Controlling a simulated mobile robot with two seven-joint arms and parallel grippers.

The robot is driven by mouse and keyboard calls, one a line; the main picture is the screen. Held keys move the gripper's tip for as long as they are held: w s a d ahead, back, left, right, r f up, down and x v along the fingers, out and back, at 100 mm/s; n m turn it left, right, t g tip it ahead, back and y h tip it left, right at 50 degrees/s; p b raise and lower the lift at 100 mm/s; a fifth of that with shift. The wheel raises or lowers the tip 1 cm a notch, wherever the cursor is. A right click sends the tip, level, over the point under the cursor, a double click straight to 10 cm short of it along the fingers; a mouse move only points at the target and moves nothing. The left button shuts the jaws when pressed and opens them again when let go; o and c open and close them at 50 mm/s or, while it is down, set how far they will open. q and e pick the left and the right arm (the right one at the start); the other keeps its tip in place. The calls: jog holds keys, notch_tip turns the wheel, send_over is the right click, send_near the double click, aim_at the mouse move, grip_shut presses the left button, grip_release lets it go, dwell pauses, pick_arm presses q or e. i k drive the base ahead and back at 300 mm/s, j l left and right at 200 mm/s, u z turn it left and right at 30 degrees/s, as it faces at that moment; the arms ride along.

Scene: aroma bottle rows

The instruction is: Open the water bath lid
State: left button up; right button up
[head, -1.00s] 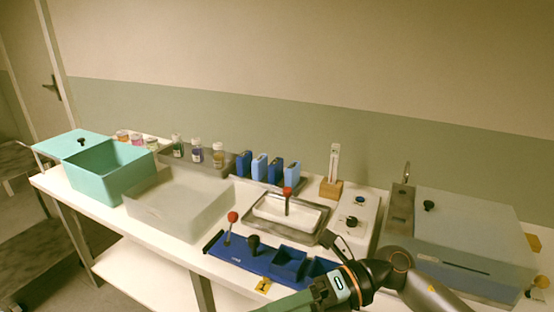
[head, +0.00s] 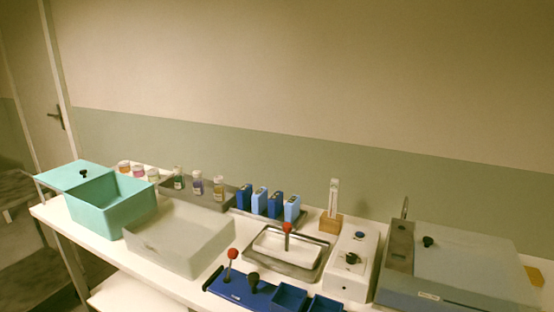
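The water bath appears to be the grey box (head: 400,289) at the right end of the bench. Its flat grey lid (head: 470,264) lies closed on top, with a black knob (head: 428,241) near its left back part. A thin metal rod (head: 405,207) stands up at the bath's back left corner. The box's lower front is cut off by the picture edge. Neither of my grippers is in the head view now.
A teal box (head: 122,210) stands open at the left, its knobbed lid (head: 70,172) beside it. Also on the bench are a translucent bin (head: 175,252), a metal tray (head: 316,266), a white device (head: 352,270), a blue rack (head: 238,289) and bottles along the back.

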aim_at(428, 241)
jog(key=z, duration=0.95)
